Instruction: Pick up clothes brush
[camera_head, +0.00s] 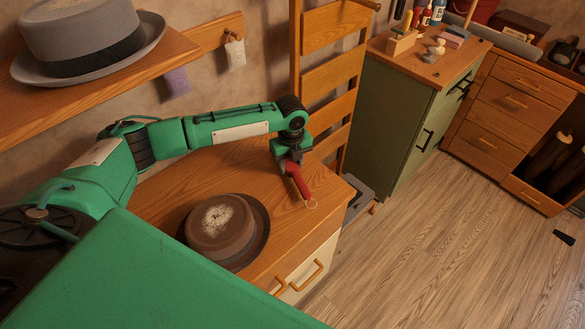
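A red handle with a thin loop at its end, which looks like the clothes brush (300,184), is at the right end of the wooden cabinet top. It slants down to the right. My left gripper (289,160) reaches down from above onto the handle's upper left end and covers the rest of it. The fingers are too small and dark to show whether they are closed on it or only around it. I cannot tell whether the brush rests on the top. My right gripper is out of view.
A brown hat (219,222) with pale dust lies on the wooden top (185,180), close to my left forearm. A grey hat (84,35) sits on the shelf above. A wooden ladder-like rack (333,75) stands behind. A green cabinet (397,135) is to the right.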

